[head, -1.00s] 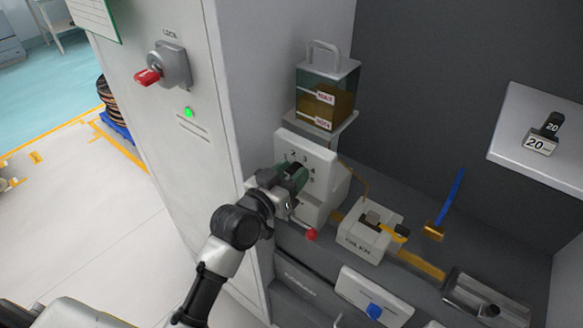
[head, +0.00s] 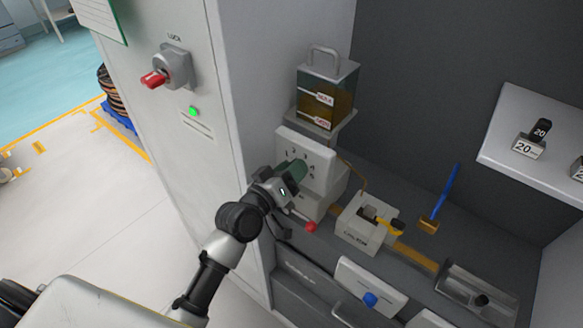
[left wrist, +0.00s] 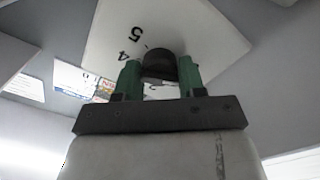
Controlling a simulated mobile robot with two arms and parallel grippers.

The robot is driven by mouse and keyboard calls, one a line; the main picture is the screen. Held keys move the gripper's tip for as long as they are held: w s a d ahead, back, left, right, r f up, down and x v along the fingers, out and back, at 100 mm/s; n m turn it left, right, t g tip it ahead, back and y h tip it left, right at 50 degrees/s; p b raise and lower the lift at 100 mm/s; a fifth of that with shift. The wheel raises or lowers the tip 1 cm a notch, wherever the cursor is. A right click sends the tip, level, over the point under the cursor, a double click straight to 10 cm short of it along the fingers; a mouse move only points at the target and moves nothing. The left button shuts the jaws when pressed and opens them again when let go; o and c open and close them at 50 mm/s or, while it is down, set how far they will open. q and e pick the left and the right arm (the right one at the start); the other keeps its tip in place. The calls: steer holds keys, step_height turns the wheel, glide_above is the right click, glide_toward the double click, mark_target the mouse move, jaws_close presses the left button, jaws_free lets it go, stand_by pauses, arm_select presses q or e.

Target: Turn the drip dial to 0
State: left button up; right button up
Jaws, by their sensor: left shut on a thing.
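The drip dial's white plate (head: 318,156) is on the front of a pale box below the oil tank, with black numbers around its upper edge. My left gripper (head: 297,171) is at the plate, its green fingers covering the knob in the head view. In the left wrist view, the dark round dial knob (left wrist: 160,66) is between the two green fingers of my left gripper (left wrist: 160,78), which is shut on it. The numbers 4 and 5 show upside down on the plate (left wrist: 185,28). I cannot tell which number the knob points to. My right gripper is out of view.
An amber oil tank (head: 327,98) stands above the dial. A red ball knob (head: 311,227) sits just below my gripper. An oiler box (head: 362,228) and a blue-handled brush (head: 441,200) are to the right. A cabinet with a red lock handle (head: 154,79) is left.

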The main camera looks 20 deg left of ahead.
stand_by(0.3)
arm_select(q)
steer(key=o, duration=0.9)
steer(key=b+v, duration=0.3)
steer(key=v, duration=0.7)
steer(key=shift+s+a+r, duration=0.1)
steer(key=shift+s+a, duration=0.1)
steer(key=shift+s, duration=0.15)
